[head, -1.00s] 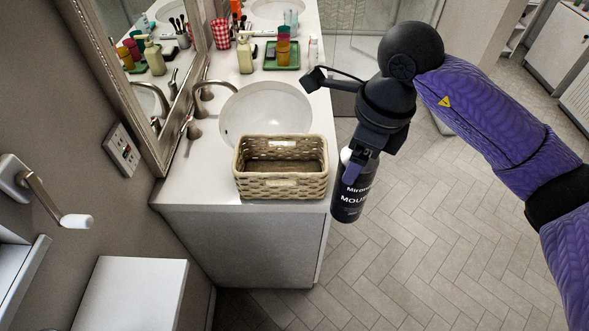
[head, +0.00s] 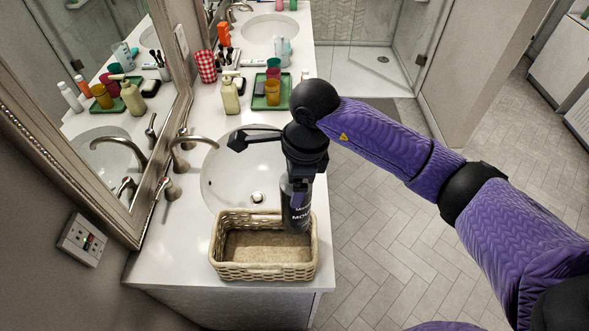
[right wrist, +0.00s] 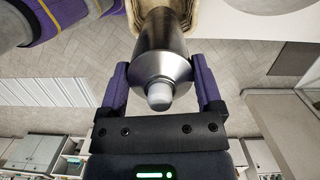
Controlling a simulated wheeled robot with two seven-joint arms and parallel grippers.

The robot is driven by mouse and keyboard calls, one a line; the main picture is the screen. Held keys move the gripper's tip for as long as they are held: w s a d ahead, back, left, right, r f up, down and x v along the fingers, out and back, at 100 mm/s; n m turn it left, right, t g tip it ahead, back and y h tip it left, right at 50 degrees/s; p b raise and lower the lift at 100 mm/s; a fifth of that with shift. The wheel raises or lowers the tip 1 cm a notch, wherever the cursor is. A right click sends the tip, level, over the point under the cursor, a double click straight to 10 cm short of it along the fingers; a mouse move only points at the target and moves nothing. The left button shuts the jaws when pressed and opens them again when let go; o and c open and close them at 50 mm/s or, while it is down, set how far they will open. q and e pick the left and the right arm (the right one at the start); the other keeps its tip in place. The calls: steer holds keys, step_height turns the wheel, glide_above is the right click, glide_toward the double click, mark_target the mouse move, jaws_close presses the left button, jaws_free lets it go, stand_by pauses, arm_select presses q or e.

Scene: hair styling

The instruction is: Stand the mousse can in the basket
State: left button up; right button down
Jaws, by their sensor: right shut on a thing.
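A black mousse can (head: 295,215) with white lettering hangs upright under my right gripper (head: 297,190), which is shut on it. In the right wrist view the can (right wrist: 162,55) shows its silver shoulder and pale cap between the two purple fingers of the gripper (right wrist: 162,88). The woven basket (head: 264,272) stands on the counter's near end. The can is at the basket's right back part, its lower end overlapping the opening in the head view. Whether its base touches the basket floor cannot be told. The basket rim (right wrist: 122,20) shows behind the can in the wrist view. My left gripper is not in view.
A white sink (head: 225,180) with a faucet (head: 185,150) lies just behind the basket. A soap bottle (head: 230,95), a green tray (head: 270,98) with cups and a checkered cup (head: 206,67) stand farther back. The mirror is at left; open floor is at right.

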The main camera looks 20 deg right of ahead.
step_height(320, 180, down, 15)
steer(key=b, duration=1)
steer(key=shift+d+r, duration=0.1)
steer(key=shift+r, duration=0.05)
steer(key=shift+f+b, duration=0.7)
steer(key=shift+b, duration=0.1)
